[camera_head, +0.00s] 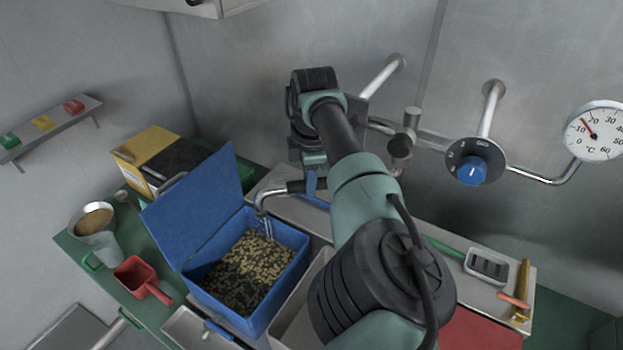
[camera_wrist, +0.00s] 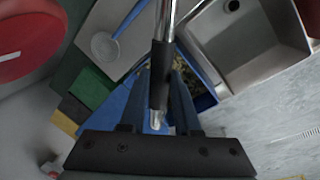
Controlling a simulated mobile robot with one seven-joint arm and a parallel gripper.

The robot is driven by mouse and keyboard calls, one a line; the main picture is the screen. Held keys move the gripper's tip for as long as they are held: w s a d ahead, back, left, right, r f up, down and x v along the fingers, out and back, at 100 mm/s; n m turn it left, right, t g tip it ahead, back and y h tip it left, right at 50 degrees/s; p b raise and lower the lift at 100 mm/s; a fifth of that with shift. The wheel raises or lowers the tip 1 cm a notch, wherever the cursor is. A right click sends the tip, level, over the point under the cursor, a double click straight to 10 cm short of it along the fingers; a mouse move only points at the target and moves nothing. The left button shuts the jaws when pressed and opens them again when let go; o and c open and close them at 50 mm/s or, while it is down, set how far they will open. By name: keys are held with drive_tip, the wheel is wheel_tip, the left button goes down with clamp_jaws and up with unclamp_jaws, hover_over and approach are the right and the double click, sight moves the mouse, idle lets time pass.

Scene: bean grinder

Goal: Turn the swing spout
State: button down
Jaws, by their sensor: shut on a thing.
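The swing spout is a chrome tube with a black sleeve (camera_head: 297,187). Its bent end (camera_head: 261,197) hangs over the blue bin (camera_head: 292,281), which has its lid up and holds dark and pale beans. Pale streaks show below the spout's mouth; I cannot tell what they are. My gripper (camera_head: 311,184) is at the sleeve, partly hidden by my own arm. In the wrist view, the blue fingers of my gripper (camera_wrist: 163,98) are shut around the sleeve (camera_wrist: 160,72), and the chrome tube (camera_wrist: 166,22) runs on up the picture.
A steel basin (camera_wrist: 245,45) lies beside the bin in the wrist view. A blue knob (camera_head: 472,171) and a round thermometer (camera_head: 595,132) are on the back wall pipes. A red scoop (camera_head: 137,277) and a metal container (camera_head: 98,228) stand at the left.

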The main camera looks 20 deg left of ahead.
drive_tip(key=shift+r, duration=0.15)
drive_tip(key=c, duration=0.6)
unclamp_jaws()
drive_tip(key=shift+d, duration=0.1)
drive_tip(key=shift+c, duration=0.2)
wheel_tip(320, 180, up, 13)
drive_tip(key=s+d+b, duration=0.1)
drive_tip(key=s+b, duration=0.1)
drive_tip(key=b, duration=0.2)
drive_tip(key=shift+s+f, duration=0.15)
drive_tip(key=shift+f, duration=0.05)
